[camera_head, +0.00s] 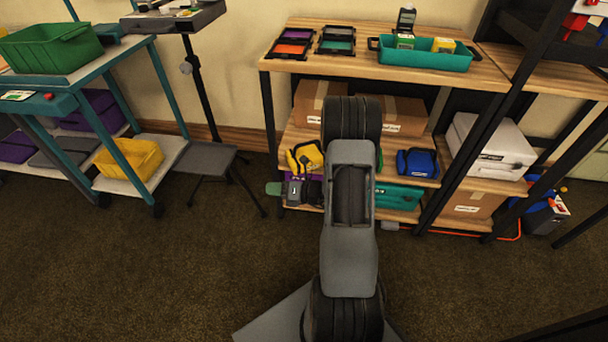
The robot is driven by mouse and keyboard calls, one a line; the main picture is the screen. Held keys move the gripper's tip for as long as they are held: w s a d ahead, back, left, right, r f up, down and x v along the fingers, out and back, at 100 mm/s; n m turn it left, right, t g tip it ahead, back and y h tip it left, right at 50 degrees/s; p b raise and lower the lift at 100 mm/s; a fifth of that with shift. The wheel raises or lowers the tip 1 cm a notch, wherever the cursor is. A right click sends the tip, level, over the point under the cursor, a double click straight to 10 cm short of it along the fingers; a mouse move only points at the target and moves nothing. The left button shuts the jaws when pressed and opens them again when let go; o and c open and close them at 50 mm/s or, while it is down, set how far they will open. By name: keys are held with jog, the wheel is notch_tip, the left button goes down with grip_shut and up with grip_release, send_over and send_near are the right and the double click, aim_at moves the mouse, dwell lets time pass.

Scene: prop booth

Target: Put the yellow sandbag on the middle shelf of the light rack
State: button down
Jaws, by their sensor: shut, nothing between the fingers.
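The yellow sandbag (304,157), with dark parts, is at the left front of the middle shelf (296,136) of a wooden rack (405,78) with a dark frame. I cannot tell for certain that this rack is the light rack. What looks like my gripper (274,188) shows beside my arm, low at the rack's left front. It is shut and empty, below the sandbag and apart from it. My upper arm hides the forearm and the middle of the shelf. A blue sandbag (417,163) lies right of my arm; a sliver of green shows between them.
Cardboard boxes (404,117) stand behind the sandbags. A purple bin and a teal bin (398,197) are on the lower shelf. A white case (490,147) is at right. A stool (205,159) and a teal cart (113,153) stand left. Open carpet (170,265) lies in front.

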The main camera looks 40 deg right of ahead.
aim_at(300, 168)
jog(key=s+d+f+m+t+h, duration=0.2)
jog(key=d+f+m+t+h, duration=0.4)
jog(key=d+f+m+h, duration=0.8)
jog(key=w+d+m+b, duration=0.1)
jog(key=w, duration=0.2)
jog(key=w+d+r+m+y+b, duration=0.1)
jog(key=w+b, duration=0.1)
jog(key=w, duration=0.2)
jog(key=w+m+b, duration=0.1)
jog(key=w, duration=0.2)
jog(key=shift+w+d+r+y, duration=0.2)
jog(key=shift+w+d+y, duration=0.1)
jog(key=shift+d, duration=0.1)
jog(key=shift+w+d+b, duration=0.5)
jog(key=shift+w+d, duration=0.1)
jog(key=shift+w+d+r, duration=0.1)
